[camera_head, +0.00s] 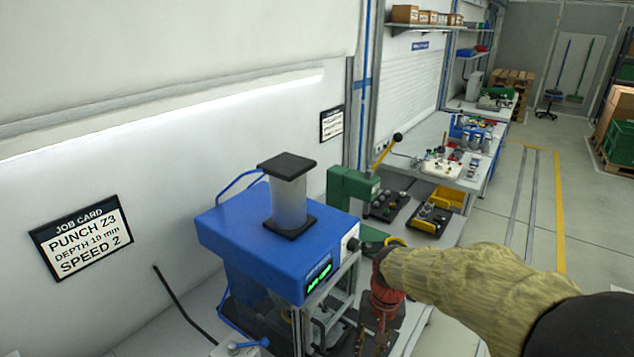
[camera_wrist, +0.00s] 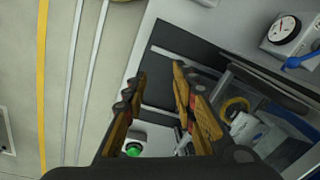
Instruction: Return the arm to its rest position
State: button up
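My gripper (camera_head: 372,342) hangs at the lower middle of the head view, at the end of my arm in its tan sleeve, which reaches in from the right. It points down in front of the blue press (camera_head: 245,235), near the press's open front frame. In the wrist view my gripper (camera_wrist: 160,76) has its two orange-brown fingers apart, with nothing held between them. A dark plate on the bench edge shows beyond the fingertips. The exact gap between my gripper and the press frame is hard to tell.
A green machine (camera_head: 350,190) with a yellow-handled lever stands just behind my wrist. A gauge (camera_wrist: 284,29) is at the wrist view's upper right. The floor (camera_head: 590,240) right of the bench is clear.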

jog(key=s+d+r+n+t, duration=0.1)
jog(key=s+d+r+t, duration=0.1)
jog(key=s+r, duration=0.6)
jog(key=s+d+r+n+t+h, duration=0.1)
jog(key=s+d+r+t, duration=0.2)
jog(key=s+r, duration=0.6)
jog(key=shift+s+d+r, duration=0.2)
jog(key=shift+s+d, duration=0.55)
jog(key=shift+s, duration=0.1)
jog(key=shift+c, duration=0.4)
